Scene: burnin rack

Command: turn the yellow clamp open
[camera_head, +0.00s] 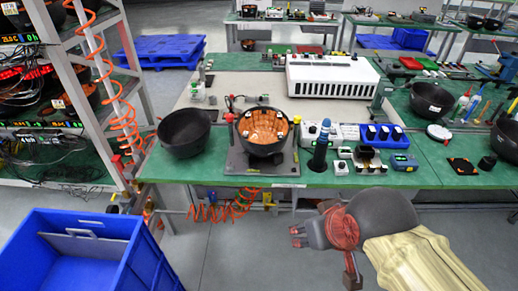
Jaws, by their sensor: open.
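A black bowl with a copper-coloured lining (263,128) sits on a grey fixture plate (235,166) near the front edge of the green bench. My gripper (325,257) is at the lower right, in front of the bench and apart from the fixture. It is open, with nothing seen between its fingers.
An empty-looking black bowl (184,135) stands left of the fixture.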

